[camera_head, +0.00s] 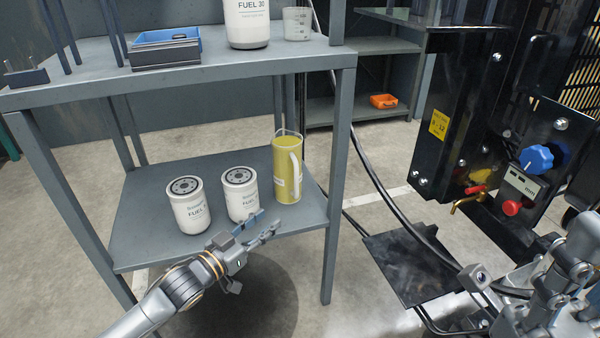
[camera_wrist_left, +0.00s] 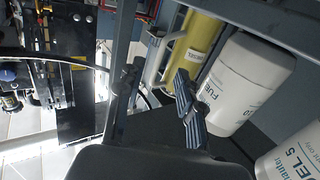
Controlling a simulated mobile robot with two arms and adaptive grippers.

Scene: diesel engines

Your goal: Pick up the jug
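The jug (camera_head: 285,172) is a yellow, translucent cylinder with a pale handle down its right side. It stands upright at the right end of the lower shelf (camera_head: 140,222). The left wrist view shows the yellow jug (camera_wrist_left: 203,32) and its handle beyond the fingers. My left gripper (camera_head: 262,229) is open and empty, in front of the jug near the shelf's front edge; in the left wrist view its fingers (camera_wrist_left: 156,92) are spread. My right gripper (camera_head: 487,297) is at the lower right, far from the jug; its fingers are hard to make out.
Two white fuel filters (camera_head: 188,206) (camera_head: 239,196) stand left of the jug. The upper shelf (camera_head: 95,78) holds a blue bin (camera_head: 166,47), a white fuel filter (camera_head: 247,22) and a clear beaker (camera_head: 297,24). A shelf leg (camera_head: 338,185) rises right of the jug.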

